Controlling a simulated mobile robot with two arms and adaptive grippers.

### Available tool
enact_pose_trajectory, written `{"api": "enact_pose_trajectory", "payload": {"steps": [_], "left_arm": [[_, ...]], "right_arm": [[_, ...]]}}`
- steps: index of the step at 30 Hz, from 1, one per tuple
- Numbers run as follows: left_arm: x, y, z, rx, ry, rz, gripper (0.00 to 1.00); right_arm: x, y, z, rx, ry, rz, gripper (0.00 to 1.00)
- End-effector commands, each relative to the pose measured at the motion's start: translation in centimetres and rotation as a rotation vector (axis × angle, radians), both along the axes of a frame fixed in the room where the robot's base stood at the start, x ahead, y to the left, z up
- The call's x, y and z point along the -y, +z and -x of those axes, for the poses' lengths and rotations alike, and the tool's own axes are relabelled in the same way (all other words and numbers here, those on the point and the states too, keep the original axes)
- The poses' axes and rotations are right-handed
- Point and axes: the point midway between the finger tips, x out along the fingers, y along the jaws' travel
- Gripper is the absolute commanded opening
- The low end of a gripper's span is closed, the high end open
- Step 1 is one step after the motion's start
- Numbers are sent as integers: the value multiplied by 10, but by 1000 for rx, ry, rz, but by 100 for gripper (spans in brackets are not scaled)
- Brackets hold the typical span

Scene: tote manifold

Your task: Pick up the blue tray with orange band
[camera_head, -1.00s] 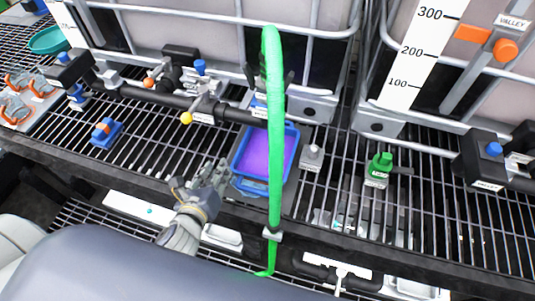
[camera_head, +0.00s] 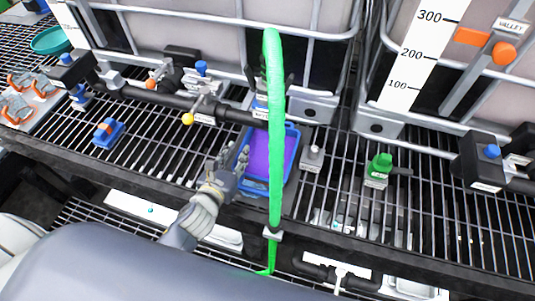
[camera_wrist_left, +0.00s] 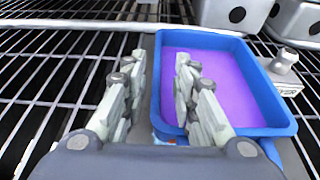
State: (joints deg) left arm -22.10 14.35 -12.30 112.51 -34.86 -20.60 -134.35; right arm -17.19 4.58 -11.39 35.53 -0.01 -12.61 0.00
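A blue tray (camera_head: 291,163) with a purple inside sits on the rack, partly behind a green hose; no orange band is clear on it. It also shows in the wrist view (camera_wrist_left: 233,43). A small blue piece with an orange part across it (camera_head: 108,133) lies further left on the rack. My left gripper (camera_head: 233,157) is open at the blue tray's left side. In the wrist view its fingers (camera_wrist_left: 160,62) straddle the left wall, one outside and one over the purple inside. I cannot tell whether they touch. My right gripper is not in view.
The green hose (camera_head: 276,110) hangs in front of the tray. A black pipe with valves (camera_head: 210,105) runs behind it. A grey fitting (camera_head: 312,157) stands close on the right, and a green valve (camera_head: 379,165) further right. Bare grating lies to the left.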

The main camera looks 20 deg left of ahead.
Motion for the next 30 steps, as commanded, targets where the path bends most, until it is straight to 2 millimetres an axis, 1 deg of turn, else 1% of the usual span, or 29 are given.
{"api": "enact_pose_trajectory", "payload": {"steps": [10, 14, 20, 24, 30], "left_arm": [[0, -15, -40, 1, 2, 2, 27], [1, -18, -45, 0, 1, 1, 27], [1, -19, -46, 0, 0, 1, 27], [1, -19, -45, -1, 1, 1, 0], [1, -17, -46, 2, 1, 2, 0]], "right_arm": [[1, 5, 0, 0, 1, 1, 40], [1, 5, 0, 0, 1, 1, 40], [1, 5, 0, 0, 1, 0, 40], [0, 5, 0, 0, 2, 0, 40], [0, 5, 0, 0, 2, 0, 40]]}}
